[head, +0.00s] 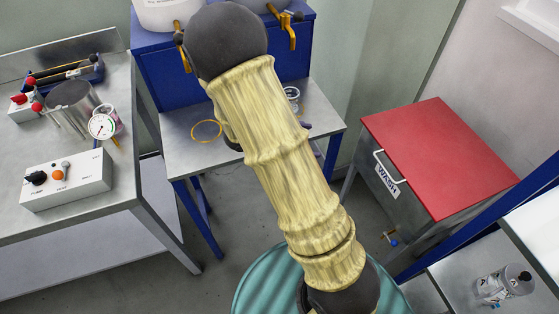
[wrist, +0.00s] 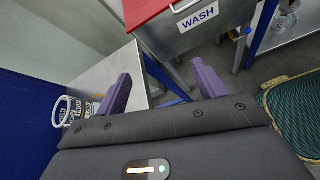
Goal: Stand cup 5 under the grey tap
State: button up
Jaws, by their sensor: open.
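My gripper (wrist: 162,88) is open and empty, its two purple fingers apart over the bare edge of the metal table. In the head view my arm hides most of it. Clear cups with dark labels (wrist: 66,110) stand to the left of the fingers in the wrist view, apart from them; their numbers cannot be read. A clear cup (head: 292,94) shows in the head view beside my arm, partly hidden. Two brass-coloured taps, a left one (head: 185,58) and a right one (head: 291,32), hang from the blue gantry.
A yellow ring (head: 206,131) lies on the metal table (head: 180,155) under the blue gantry (head: 155,70). A red-lidded wash bin (head: 440,150) stands right. A glass vessel (head: 505,284) is at the lower right. The left bench (head: 140,205) holds a gauge and control box.

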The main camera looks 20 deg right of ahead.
jog(key=s+a+m+g+y, duration=0.2)
jog(key=s+a+m+y, duration=0.3)
jog(key=s+m+y, duration=0.25)
jog(key=s+a+r+m+t+y, duration=0.1)
jog(key=a+r+m+t+y, duration=0.3)
jog(key=a+r+m, duration=0.1)
jog(key=shift+s+a+r+m, duration=0.3)
jog(key=shift+a+m, duration=0.3)
jog(key=shift+m, duration=0.65)
